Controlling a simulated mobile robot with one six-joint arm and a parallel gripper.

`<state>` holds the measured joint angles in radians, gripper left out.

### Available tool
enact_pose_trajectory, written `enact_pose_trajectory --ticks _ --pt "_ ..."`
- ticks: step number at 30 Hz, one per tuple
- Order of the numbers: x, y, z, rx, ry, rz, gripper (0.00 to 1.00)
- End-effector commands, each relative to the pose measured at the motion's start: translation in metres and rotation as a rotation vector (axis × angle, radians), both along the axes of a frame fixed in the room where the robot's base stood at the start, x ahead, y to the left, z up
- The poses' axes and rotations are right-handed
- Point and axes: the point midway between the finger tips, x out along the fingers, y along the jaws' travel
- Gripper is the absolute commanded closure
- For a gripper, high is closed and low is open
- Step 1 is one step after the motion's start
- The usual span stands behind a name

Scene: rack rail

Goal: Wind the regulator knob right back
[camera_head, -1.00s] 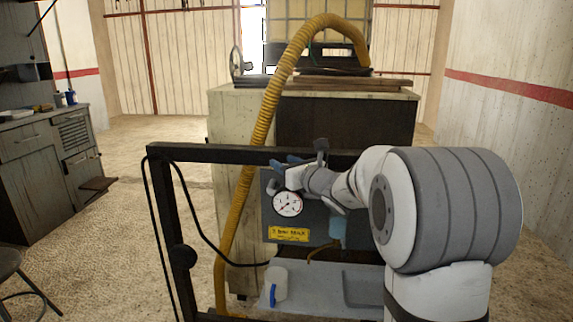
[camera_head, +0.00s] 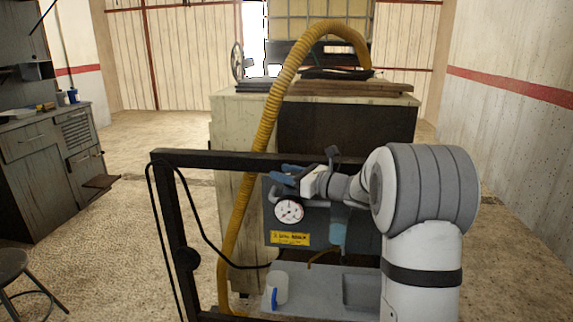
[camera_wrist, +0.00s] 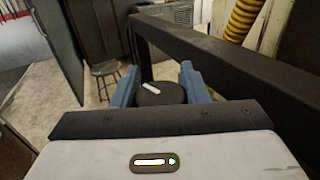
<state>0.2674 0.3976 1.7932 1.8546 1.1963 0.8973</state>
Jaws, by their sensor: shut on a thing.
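The regulator knob (camera_wrist: 160,94) is dark and round with a white mark on top. It sits between the two blue fingers of my gripper (camera_wrist: 158,76) in the wrist view, which are shut on it from both sides. In the head view my gripper (camera_head: 285,173) is at the upper part of the grey regulator panel (camera_head: 306,225), just above the gauge. The knob is hidden there behind the fingers. The white round pressure gauge (camera_head: 289,211) faces the camera. Its needle is too small to read surely.
A yellow hose (camera_head: 268,112) arches behind. A grey tray (camera_head: 312,287) with a white-and-blue bottle (camera_head: 277,288) lies below. Open floor is at left.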

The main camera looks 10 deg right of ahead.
Motion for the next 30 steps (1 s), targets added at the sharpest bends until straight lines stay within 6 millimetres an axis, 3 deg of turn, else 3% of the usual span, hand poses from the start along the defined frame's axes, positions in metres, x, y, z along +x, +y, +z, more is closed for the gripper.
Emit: enact_pose_trajectory --ticks 15,30 --pt "-0.0054 0.0030 0.0035 0.002 0.002 0.412 0.82" --pt "-0.0081 0.0035 0.0006 0.000 -0.001 0.541 0.82"
